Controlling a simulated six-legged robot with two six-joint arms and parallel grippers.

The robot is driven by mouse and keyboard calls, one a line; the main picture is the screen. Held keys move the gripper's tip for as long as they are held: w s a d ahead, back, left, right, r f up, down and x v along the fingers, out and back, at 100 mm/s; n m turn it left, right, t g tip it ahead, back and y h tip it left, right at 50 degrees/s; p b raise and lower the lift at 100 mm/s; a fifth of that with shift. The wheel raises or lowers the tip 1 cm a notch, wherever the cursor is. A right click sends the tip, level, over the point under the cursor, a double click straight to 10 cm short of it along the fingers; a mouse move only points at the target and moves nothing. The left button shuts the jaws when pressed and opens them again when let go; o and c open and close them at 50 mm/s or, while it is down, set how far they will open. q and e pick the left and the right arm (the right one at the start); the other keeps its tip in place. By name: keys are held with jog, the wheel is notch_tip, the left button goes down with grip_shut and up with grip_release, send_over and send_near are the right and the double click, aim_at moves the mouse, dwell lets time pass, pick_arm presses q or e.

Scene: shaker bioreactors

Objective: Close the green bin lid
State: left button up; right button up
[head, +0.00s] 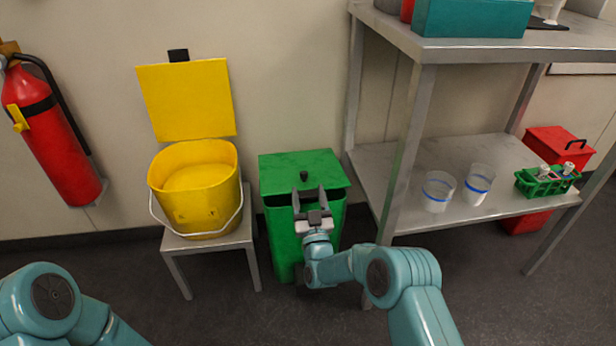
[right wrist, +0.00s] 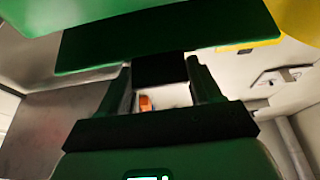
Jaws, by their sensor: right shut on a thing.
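The green bin (head: 285,235) stands on the floor between the stool and the metal table.
A yellow bucket (head: 196,215) with its lid (head: 188,100) raised stands on a metal stool (head: 208,242) left of the bin. A metal table (head: 405,200) with beakers and a green rack (head: 548,182) stands close on the right. A fire extinguisher (head: 55,140) hangs at far left.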

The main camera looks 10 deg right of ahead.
jog(key=f, duration=0.2)
jog(key=f+t, duration=0.1)
jog(key=f, duration=0.1)
jog(key=f+t, duration=0.1)
jog(key=shift+s+f, duration=0.3)
jog(key=shift+f, duration=0.1)
